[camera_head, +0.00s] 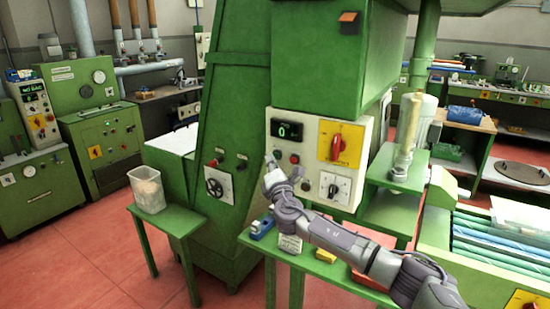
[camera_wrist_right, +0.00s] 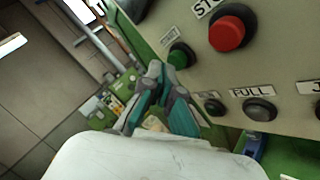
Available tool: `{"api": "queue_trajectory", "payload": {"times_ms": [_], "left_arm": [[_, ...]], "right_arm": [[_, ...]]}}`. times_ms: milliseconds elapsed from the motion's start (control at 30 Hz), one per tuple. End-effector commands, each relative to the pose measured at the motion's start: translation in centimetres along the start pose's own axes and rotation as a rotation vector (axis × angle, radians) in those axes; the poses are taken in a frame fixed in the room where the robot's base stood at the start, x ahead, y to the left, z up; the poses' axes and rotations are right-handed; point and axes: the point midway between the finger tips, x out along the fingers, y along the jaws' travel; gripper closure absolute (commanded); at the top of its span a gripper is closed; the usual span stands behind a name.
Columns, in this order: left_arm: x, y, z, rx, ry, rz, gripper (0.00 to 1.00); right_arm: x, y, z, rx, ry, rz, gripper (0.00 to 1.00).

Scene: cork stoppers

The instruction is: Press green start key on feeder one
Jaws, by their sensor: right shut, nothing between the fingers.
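The green start key (camera_wrist_right: 181,55) is a small round button under a START label in the right wrist view. It sits on the pale control panel (camera_head: 314,128) of the green machine, and in the head view it shows small (camera_head: 277,154). My right gripper (camera_wrist_right: 158,72) is shut and empty. Its fingertips are just left of and below the green key in the wrist view, with a small gap between them in the picture. I cannot tell the depth of the gap. In the head view the right gripper (camera_head: 269,163) is at the panel's lower left. My left gripper is not in view.
A large red STOP button (camera_wrist_right: 230,28) is right of the green key. The panel also has a display (camera_head: 286,130) and a red rotary switch (camera_head: 338,146). A green table (camera_head: 330,272) stands below.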

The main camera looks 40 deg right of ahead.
Motion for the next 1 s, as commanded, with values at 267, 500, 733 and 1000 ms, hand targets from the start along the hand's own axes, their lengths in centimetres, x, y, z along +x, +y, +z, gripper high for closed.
{"api": "queue_trajectory", "payload": {"times_ms": [267,500,733,1000], "left_arm": [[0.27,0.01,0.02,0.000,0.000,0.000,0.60],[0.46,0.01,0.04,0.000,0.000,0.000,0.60],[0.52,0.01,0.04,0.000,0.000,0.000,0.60],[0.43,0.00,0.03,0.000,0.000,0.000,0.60]], "right_arm": [[0.25,-0.22,0.18,-0.001,-0.001,0.000,1.00],[0.46,-0.38,0.34,-0.001,0.000,0.000,1.00],[0.59,-0.42,0.48,-0.001,-0.001,0.000,1.00],[0.49,-0.30,0.43,0.000,-0.001,0.000,1.00]]}}
